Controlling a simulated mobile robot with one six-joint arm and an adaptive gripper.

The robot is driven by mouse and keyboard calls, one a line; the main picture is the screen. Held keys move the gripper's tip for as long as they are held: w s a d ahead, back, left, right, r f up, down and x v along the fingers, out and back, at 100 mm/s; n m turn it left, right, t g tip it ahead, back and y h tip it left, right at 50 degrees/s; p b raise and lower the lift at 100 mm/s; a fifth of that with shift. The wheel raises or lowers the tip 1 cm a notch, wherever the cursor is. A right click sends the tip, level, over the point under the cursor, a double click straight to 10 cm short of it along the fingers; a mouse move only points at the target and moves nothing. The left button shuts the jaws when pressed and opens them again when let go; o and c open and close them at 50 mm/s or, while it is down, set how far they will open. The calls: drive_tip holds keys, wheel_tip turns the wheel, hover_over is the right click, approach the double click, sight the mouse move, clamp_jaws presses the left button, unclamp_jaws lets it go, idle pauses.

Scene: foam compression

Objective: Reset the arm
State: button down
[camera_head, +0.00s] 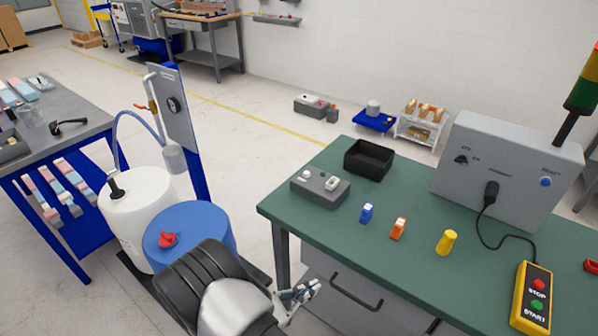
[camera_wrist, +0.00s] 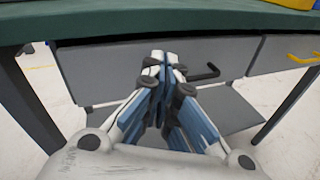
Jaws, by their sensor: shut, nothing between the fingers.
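My gripper (camera_head: 302,291) is at the bottom middle of the head view, beside the front left part of the green table (camera_head: 290,208). In the wrist view my gripper (camera_wrist: 166,62) points at the table's grey drawer front (camera_wrist: 105,72), below the green tabletop edge (camera_wrist: 100,22). Its fingertips are together and nothing is held between them. The dark drawer handle (camera_wrist: 207,73) shows just right of the fingertips; I cannot tell whether they touch it. My arm's dark and silver links fill the bottom middle of the head view.
A white drum (camera_head: 135,222) and a blue drum (camera_head: 215,228) stand left of my arm. On the table are a black bin (camera_head: 369,160), a grey box (camera_head: 320,188), small coloured items, a grey control cabinet (camera_head: 490,170) and a yellow start-stop pendant (camera_head: 533,298).

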drive_tip(key=s+d+r+m+g+y, duration=0.1)
drive_tip(key=s+d+r+m+g, duration=0.25)
drive_tip(key=r, duration=0.25)
drive_tip(key=s+d+r+m+g+y, duration=0.25)
drive_tip(key=d+r+m, duration=0.2)
drive_tip(key=r, duration=0.25)
drive_tip(key=s+d+r+m+g+y, duration=0.1)
drive_tip(key=s+d+r+m+g, duration=0.1)
drive_tip(key=d+r+m+g, duration=0.3)
drive_tip(key=s+a+r+m+t+y, duration=0.1)
drive_tip(key=s+r+m+t+y, duration=0.5)
drive_tip(key=s+r+m+y, duration=0.3)
drive_tip(key=shift+s+a+r+m, duration=0.2)
drive_tip(key=shift+s+r+m, duration=0.3)
drive_tip(key=shift+s+r, duration=1)
